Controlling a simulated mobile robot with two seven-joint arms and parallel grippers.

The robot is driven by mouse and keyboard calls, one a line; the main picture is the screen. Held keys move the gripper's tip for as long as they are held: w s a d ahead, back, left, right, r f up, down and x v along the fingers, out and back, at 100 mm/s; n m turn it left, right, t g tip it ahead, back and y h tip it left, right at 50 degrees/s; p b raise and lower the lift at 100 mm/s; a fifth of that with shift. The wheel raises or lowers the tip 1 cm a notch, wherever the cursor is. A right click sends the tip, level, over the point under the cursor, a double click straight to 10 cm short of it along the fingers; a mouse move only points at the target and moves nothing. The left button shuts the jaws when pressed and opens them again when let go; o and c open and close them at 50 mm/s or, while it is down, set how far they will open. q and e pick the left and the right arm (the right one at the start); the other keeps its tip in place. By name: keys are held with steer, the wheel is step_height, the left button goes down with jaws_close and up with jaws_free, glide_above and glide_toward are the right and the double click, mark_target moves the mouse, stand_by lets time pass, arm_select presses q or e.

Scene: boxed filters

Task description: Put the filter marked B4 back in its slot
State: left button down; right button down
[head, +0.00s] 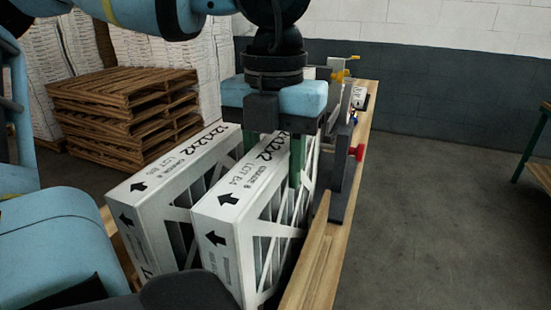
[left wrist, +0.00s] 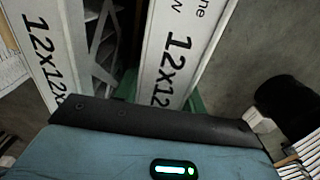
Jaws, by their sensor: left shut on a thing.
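The filter marked B4 (head: 228,205) is a white-framed box filter printed 12x12x2 with black arrows, standing upright on its edge at the near end of the bench. My left gripper (head: 274,155) reaches down from above, its green fingers on either side of this filter's top edge, shut on it. In the left wrist view the held filter (left wrist: 178,45) runs up between the green fingers. I cannot tell whether its bottom edge touches anything. A second, similar filter (head: 150,185) stands just to its left, its lot mark hard to read. My right gripper is not in view.
A grey clamp-like fixture (head: 340,185) with a red knob (head: 356,152) stands close right of the held filter. Stacked pallets (head: 125,110) stand at the left; open floor (head: 430,210) lies right.

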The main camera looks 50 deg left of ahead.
arm_select(q)
steer(key=shift+f+b, duration=0.3)
steer(key=shift+f, duration=0.05)
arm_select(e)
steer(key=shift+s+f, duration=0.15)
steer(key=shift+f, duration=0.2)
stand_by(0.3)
arm_select(q)
steer(key=c, duration=1.1)
jaws_free()
steer(key=shift+c, duration=0.2)
steer(key=shift+r, duration=0.1)
steer(key=shift+r+p, duration=1.65)
steer(key=shift+r, duration=1.8)
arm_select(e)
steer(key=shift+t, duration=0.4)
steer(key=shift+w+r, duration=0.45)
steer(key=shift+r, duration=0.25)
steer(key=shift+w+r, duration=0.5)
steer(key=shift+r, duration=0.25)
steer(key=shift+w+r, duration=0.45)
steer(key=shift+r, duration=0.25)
arm_select(q)
steer(key=o, duration=0.5)
steer(key=shift+o, duration=0.2)
